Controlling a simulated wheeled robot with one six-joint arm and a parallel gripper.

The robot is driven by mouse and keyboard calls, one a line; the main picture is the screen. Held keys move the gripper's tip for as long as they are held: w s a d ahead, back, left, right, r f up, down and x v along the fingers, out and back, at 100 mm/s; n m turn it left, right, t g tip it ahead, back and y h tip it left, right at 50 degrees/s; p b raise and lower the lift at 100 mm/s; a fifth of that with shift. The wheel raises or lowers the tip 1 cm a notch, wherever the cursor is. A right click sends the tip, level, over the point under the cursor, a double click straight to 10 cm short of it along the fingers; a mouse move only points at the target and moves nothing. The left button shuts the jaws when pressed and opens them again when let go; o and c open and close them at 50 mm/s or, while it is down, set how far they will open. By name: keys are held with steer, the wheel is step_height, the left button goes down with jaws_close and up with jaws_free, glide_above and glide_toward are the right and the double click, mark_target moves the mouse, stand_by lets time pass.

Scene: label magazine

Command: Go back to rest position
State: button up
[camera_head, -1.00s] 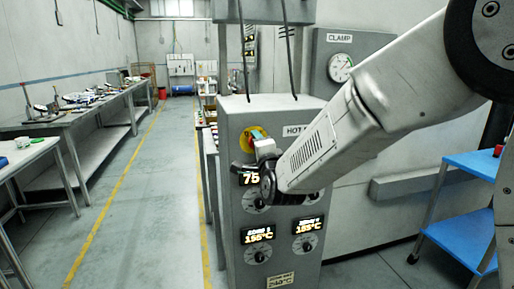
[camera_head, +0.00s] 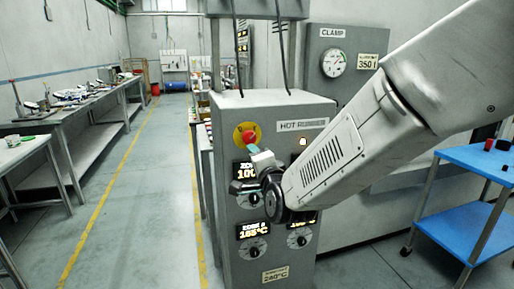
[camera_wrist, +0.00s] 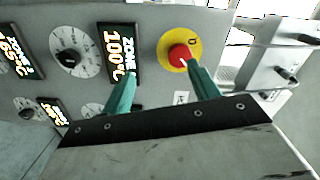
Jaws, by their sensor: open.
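My gripper (camera_head: 256,153) is in front of the upper left of the grey HOT RUNNER control cabinet (camera_head: 228,250), below a red button on a yellow disc (camera_head: 248,137). In the wrist view, its two green fingers (camera_wrist: 161,72) are apart with nothing between them. The red button (camera_wrist: 179,54) shows near the right fingertip there; I cannot tell if they touch. An upper zone display (camera_wrist: 117,55) reads 100°C, with a dial (camera_wrist: 70,58) beside it. In the head view, my arm hides part of the upper right zone display and dial.
A CLAMP box with a round gauge (camera_head: 334,63) stands behind the cabinet. A blue-shelved cart (camera_head: 455,215) is at right. Workbenches (camera_head: 70,122) line the left wall. The floor aisle (camera_head: 145,190) between them and the cabinet is clear.

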steer(key=s+f+n+g, duration=0.3)
steer(key=f+n+g, duration=0.1)
steer(key=f, duration=0.3)
steer(key=s+d+f+n+g+h, duration=0.25)
steer(key=s+d+n+g, duration=0.3)
steer(key=s, duration=0.35)
steer(key=s+d+r+n+g+h, duration=0.1)
steer(key=s+d+r+g, duration=0.1)
steer(key=s+d, duration=0.8)
steer(key=s+d+r+n+g+h, duration=0.1)
steer(key=s+d+r, duration=0.4)
steer(key=s+d, duration=0.6)
steer(key=shift+s+r+g+h, duration=0.25)
steer(key=shift+s+g+h, duration=0.2)
steer(key=shift+s+g, duration=1.1)
steer(key=shift+s, duration=0.15)
